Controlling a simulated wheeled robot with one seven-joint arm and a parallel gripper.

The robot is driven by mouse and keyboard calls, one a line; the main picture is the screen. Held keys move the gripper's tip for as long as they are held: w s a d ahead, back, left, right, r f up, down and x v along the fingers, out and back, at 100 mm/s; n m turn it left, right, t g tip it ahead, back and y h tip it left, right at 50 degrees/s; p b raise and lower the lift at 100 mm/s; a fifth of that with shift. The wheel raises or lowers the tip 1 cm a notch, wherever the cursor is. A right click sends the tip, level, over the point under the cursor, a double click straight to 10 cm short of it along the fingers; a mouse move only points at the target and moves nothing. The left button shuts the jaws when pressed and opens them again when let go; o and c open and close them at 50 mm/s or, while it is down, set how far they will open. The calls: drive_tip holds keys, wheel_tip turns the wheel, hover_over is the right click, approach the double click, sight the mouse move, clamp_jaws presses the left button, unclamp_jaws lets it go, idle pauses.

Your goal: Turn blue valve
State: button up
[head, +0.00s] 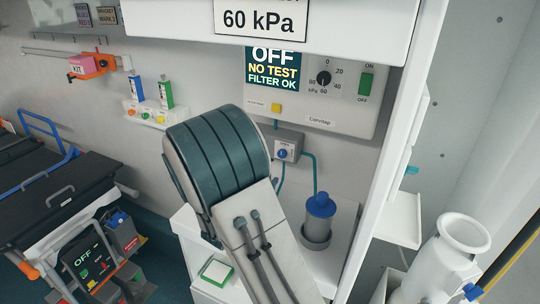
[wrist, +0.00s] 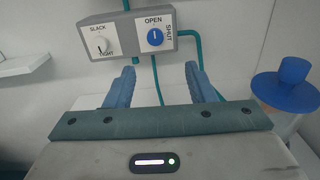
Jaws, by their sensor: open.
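The blue valve (wrist: 155,37) is a small round knob on a grey box (wrist: 128,16) on the wall. "OPEN" is printed above it and "SHUT" to its right. Its white mark stands about upright, towards "OPEN". In the head view the blue valve (head: 283,154) shows just right of my arm. My gripper (wrist: 160,78) is open and empty in the wrist view, its two blue fingers apart. The valve lies beyond the fingertips, roughly centred between them, with no contact visible. In the head view my own arm hides the gripper.
A white knob (wrist: 101,45) marked "SLACK" and "TIGHT" sits left of the valve. Teal tubes (wrist: 191,58) leave the box. A blue-topped canister (head: 318,218) stands to the right. A panel (head: 322,100) reading "OFF, NO TEST, FILTER OK" hangs above.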

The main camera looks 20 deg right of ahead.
drive_tip(key=p, duration=0.3)
approach(281, 155)
drive_tip(key=shift+n+t, duration=0.3)
drive_tip(key=x, duration=0.8)
drive_tip(key=shift+s, duration=0.15)
drive_tip(key=shift+w+d+f, duration=0.2)
drive_tip(key=shift+w+d, duration=0.35)
drive_tip(key=shift+d, duration=0.05)
drive_tip(key=shift+a+r, duration=0.1)
drive_tip(key=shift+s+a+r, duration=0.1)
drive_tip(key=shift+s+a, duration=0.1)
drive_tip(key=c, duration=0.4)
drive_tip(key=shift+s+a, duration=0.1)
drive_tip(key=c, duration=0.6)
